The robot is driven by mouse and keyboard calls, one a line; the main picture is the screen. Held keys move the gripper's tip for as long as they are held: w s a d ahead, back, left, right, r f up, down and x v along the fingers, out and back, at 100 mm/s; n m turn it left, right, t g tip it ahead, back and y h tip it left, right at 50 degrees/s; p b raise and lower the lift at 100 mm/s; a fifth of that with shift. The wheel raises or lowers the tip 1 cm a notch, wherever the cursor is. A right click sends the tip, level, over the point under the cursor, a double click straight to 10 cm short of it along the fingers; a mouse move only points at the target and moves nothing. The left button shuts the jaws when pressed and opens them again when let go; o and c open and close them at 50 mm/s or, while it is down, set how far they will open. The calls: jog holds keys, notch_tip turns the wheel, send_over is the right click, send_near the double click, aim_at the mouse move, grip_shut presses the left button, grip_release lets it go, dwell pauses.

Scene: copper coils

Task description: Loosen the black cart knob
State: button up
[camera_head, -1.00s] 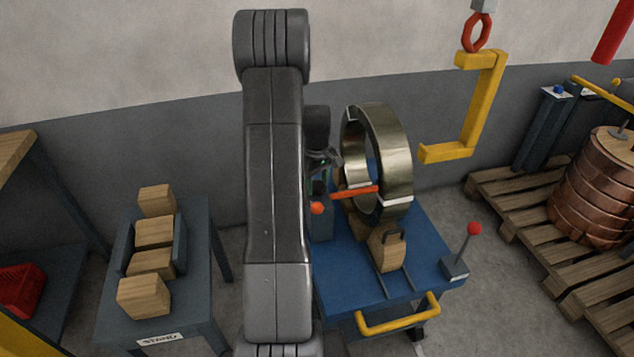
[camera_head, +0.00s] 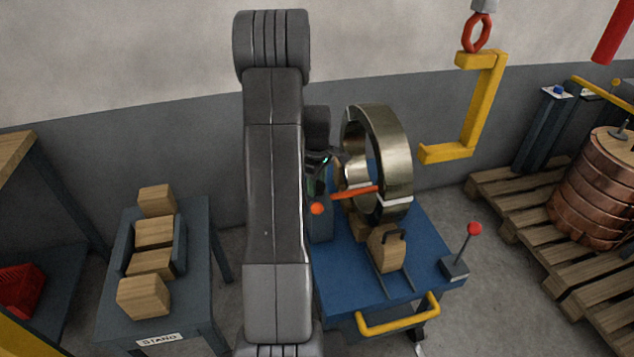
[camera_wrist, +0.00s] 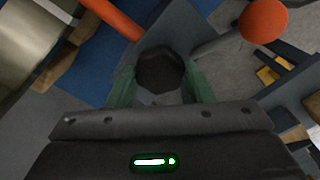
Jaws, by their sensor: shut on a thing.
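The black cart knob (camera_wrist: 160,72) is dark and faceted and shows at the centre of the wrist view. My gripper (camera_wrist: 160,88) has its two greenish fingers on either side of the knob and is shut on it. In the head view my gripper (camera_head: 322,165) is small and partly hidden behind my arm, and the knob cannot be made out there. The blue cart (camera_head: 350,285) carries a large metal ring coil (camera_head: 398,150) standing upright on wooden blocks.
An orange bar (camera_head: 355,193) with an orange ball (camera_head: 317,208) lies close to the gripper. A red-topped lever (camera_head: 474,229) stands at the cart's right. A yellow hook (camera_head: 478,105) hangs behind. A stand (camera_head: 195,290) with wooden blocks is at left; copper coils (camera_head: 590,205) sit on a pallet.

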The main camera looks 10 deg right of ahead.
aim_at(317, 185)
jog(key=o, duration=1)
jog(key=shift+r, duration=0.1)
notch_tip(317, 185, up, 14)
jog(key=shift+p, duration=0.45)
jog(key=shift+f, duration=0.25)
notch_tip(317, 185, down, 14)
jog(key=shift+r+b, duration=0.15)
jog(key=shift+b, duration=0.3)
jog(key=shift+r, duration=0.1)
